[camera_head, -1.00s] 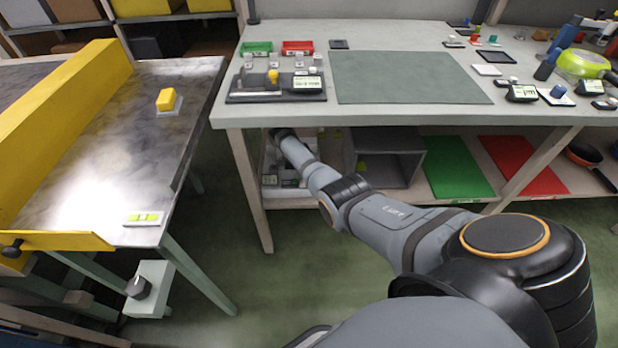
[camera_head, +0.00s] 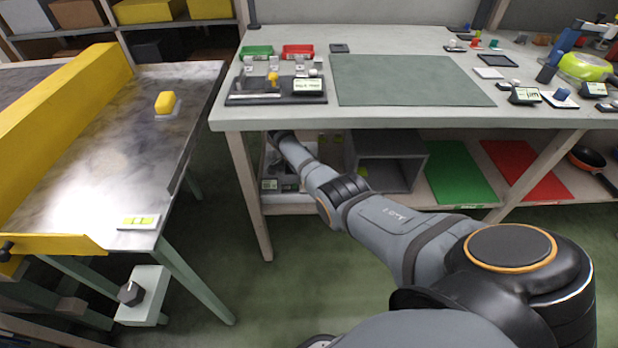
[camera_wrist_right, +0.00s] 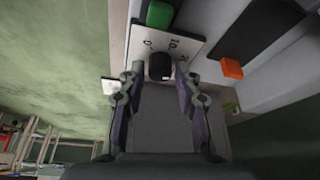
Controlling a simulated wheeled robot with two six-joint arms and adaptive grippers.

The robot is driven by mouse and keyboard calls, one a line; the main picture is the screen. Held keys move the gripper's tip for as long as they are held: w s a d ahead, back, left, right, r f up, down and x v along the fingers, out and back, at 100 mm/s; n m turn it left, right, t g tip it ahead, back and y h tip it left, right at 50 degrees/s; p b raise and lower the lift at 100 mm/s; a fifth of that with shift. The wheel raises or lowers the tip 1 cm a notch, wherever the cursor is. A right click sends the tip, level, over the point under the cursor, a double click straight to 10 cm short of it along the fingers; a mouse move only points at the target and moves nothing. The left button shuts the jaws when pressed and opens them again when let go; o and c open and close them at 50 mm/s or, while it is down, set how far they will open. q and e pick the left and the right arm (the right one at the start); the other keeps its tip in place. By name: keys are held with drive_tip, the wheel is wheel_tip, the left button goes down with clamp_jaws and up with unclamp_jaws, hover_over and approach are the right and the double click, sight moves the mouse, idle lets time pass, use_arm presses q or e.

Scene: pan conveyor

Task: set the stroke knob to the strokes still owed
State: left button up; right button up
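In the right wrist view a black knob (camera_wrist_right: 160,66) sits on a white dial plate (camera_wrist_right: 185,42) with printed numbers; a 0 and a 10 can be made out. My right gripper (camera_wrist_right: 160,72) is open, its fingers on either side of the knob with small gaps showing. The knob's pointer setting is not readable. In the head view my right arm reaches to the bench's left front, and its gripper is hidden at the bench edge. My left gripper is not in view. The count of strokes owed is not readable.
A green button (camera_wrist_right: 160,14) and an orange button (camera_wrist_right: 232,68) sit near the dial. In the head view, the workbench (camera_head: 400,115) carries a display unit (camera_head: 308,86). The steel table (camera_head: 90,150) at left has another black knob (camera_head: 131,293) below it. Floor between them is clear.

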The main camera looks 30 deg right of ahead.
drive_tip(key=shift+o, duration=0.7)
